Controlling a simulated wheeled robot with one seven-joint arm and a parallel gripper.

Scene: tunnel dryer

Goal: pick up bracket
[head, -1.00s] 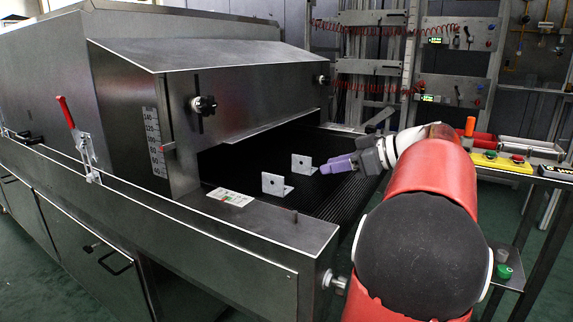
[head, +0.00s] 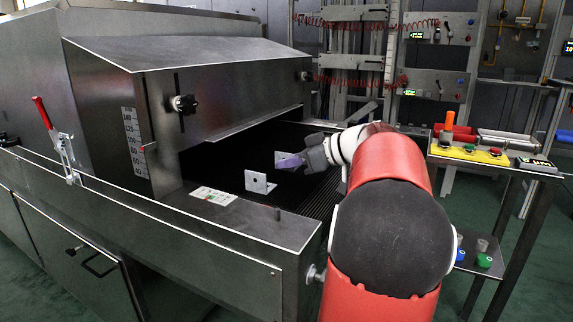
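The dryer hood (head: 215,95) overhangs the conveyor above and behind the brackets. A metal side ledge (head: 250,222) with a label card (head: 213,196) runs in front. The conveyor right of the near bracket is clear.

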